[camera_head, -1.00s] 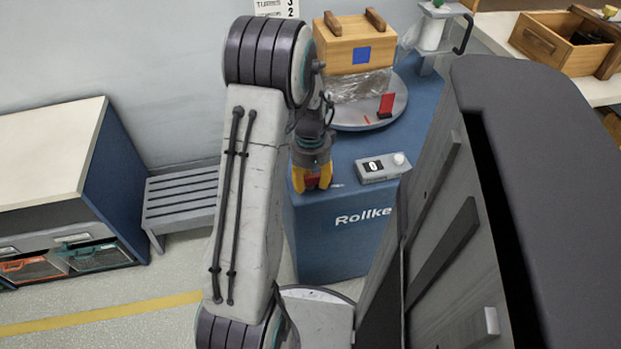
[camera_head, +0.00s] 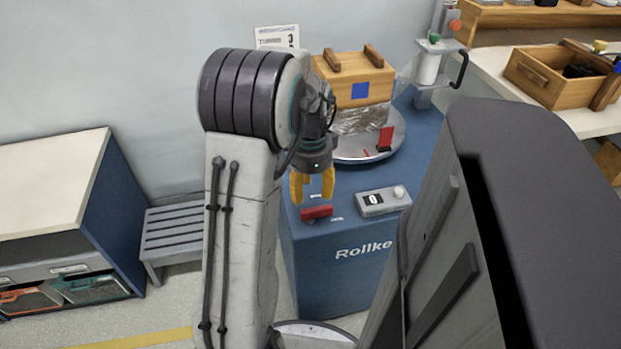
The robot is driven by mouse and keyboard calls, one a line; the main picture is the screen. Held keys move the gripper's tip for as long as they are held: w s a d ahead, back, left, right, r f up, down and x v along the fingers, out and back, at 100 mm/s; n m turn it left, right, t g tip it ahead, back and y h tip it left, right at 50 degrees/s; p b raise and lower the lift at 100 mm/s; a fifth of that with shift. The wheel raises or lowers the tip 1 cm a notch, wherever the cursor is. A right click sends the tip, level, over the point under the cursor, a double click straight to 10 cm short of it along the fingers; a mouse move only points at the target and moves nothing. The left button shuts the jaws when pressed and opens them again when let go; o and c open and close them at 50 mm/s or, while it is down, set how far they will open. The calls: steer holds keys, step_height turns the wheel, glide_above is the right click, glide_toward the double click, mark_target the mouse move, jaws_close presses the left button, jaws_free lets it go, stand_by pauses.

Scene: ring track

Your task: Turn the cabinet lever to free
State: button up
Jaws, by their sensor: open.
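The cabinet (camera_head: 335,270) is blue, marked "Rollke", with the rest of the word hidden behind my own body. A red lever (camera_head: 316,212) sits on its top near the front left corner, with small white labels near it that are too small to read. My gripper (camera_head: 312,194) has yellow fingers, spread open and pointing down. It is just above the red lever, apart from it as far as I can see, and holds nothing.
A grey box with a display and white knob (camera_head: 383,201) sits right of the lever. Behind is a grey turntable (camera_head: 372,155) bearing a wooden box (camera_head: 355,85) on a wrapped base, with a red clip (camera_head: 385,139). A grey slatted bench (camera_head: 175,235) stands left.

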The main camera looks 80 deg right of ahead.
steer(key=shift+r, duration=1.7)
